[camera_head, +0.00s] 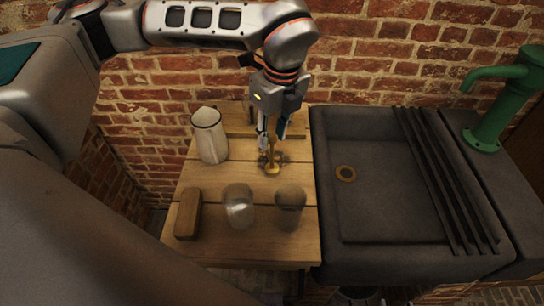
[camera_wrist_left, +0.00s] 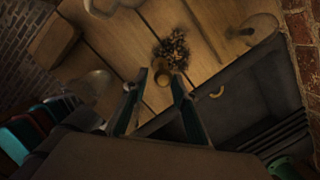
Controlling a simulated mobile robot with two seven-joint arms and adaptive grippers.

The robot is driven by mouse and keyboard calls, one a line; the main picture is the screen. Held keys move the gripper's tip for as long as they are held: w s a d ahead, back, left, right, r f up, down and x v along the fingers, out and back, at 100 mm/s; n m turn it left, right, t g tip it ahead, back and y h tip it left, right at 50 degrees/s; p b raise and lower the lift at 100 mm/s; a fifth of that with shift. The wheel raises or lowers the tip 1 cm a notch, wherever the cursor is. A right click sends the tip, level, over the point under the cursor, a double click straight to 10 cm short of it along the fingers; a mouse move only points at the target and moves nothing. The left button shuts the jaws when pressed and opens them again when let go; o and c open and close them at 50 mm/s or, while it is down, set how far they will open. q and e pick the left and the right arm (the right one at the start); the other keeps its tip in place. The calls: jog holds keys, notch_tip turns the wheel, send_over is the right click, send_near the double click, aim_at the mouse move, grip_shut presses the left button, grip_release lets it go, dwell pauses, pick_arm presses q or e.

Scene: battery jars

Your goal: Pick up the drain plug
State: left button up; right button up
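The drain plug (camera_head: 272,169) is a brass-coloured piece with a thin upright stem, standing on the wooden side table left of the sink. My left gripper (camera_head: 273,138) points down over it, with the fingers apart on either side of the stem. The fingers look open, with no clear contact on the plug. My right gripper is in neither view.
A pale jug (camera_head: 210,137) stands left of the gripper.

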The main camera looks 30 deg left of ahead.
aim_at(271, 149)
pick_arm(q)
jog(key=shift+w+a+f, duration=0.1)
jog(key=shift+f, duration=0.5)
jog(key=shift+w+a+f, duration=0.1)
jog(key=shift+f, duration=0.5)
jog(key=f, duration=0.3)
jog(key=f+p, duration=0.1)
jog(key=f, duration=0.1)
jog(key=shift+w+a, duration=0.3)
jog(key=shift+a, duration=0.05)
grip_shut()
